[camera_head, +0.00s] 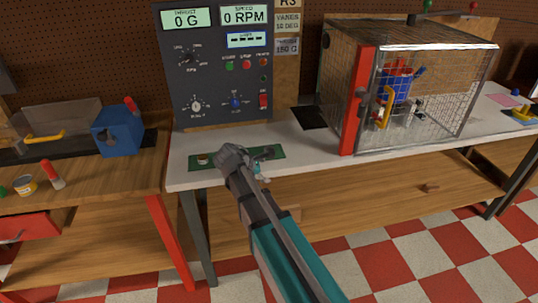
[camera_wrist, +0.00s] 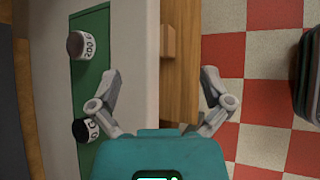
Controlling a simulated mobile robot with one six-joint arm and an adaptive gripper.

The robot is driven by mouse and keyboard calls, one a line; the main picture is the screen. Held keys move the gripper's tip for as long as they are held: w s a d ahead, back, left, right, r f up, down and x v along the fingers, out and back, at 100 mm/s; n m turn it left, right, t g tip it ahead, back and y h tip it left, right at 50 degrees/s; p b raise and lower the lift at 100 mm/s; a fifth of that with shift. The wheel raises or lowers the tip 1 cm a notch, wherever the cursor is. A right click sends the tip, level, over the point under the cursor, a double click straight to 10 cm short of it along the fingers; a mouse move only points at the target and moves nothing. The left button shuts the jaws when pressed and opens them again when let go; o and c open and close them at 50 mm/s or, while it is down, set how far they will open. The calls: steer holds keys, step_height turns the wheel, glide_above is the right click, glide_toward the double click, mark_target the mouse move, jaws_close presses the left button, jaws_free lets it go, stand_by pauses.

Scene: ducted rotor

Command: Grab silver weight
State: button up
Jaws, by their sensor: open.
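In the wrist view, a weight with a greyish-brown top and a white label reading 200 G (camera_wrist: 82,44) stands on a green mat (camera_wrist: 92,75). A second weight with a dark top (camera_wrist: 86,130) stands lower on the same mat. I cannot tell for sure which is the silver weight. In the head view one small weight (camera_head: 203,159) shows on the mat's left part; my arm hides part of the mat. My gripper (camera_wrist: 161,76) is open and empty, with its fingers over the bench's front edge, right of both weights. It also shows in the head view (camera_head: 264,158).
A control panel (camera_head: 212,60) stands behind the mat. A wire cage (camera_head: 420,95) with a red post holds a blue rotor at right. A wooden bench with a blue box (camera_head: 117,130) is at left.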

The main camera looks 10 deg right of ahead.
steer(key=w+a+r+n+t+h, duration=0.1)
steer(key=w+n, duration=0.1)
steer(key=w+a+r+n+t+b, duration=0.1)
steer(key=w+a+n, duration=0.1)
steer(key=n, duration=0.1)
steer(key=w+a+n+t+h, duration=0.1)
steer(key=w+a+n, duration=0.1)
steer(key=w, duration=0.1)
steer(key=shift+a+r+h+b, duration=0.1)
steer(key=shift+r+h+b, duration=0.2)
steer(key=shift+r+b, duration=0.1)
steer(key=shift+w+a+r+n, duration=0.15)
steer(key=shift+a+r+n, duration=0.1)
steer(key=shift+n, duration=0.25)
steer(key=b+x, duration=0.2)
steer(key=x, duration=0.5)
steer(key=shift+b, duration=0.4)
steer(key=shift+x, duration=0.85)
steer(key=shift+r, duration=0.15)
steer(key=shift+w+d, duration=0.1)
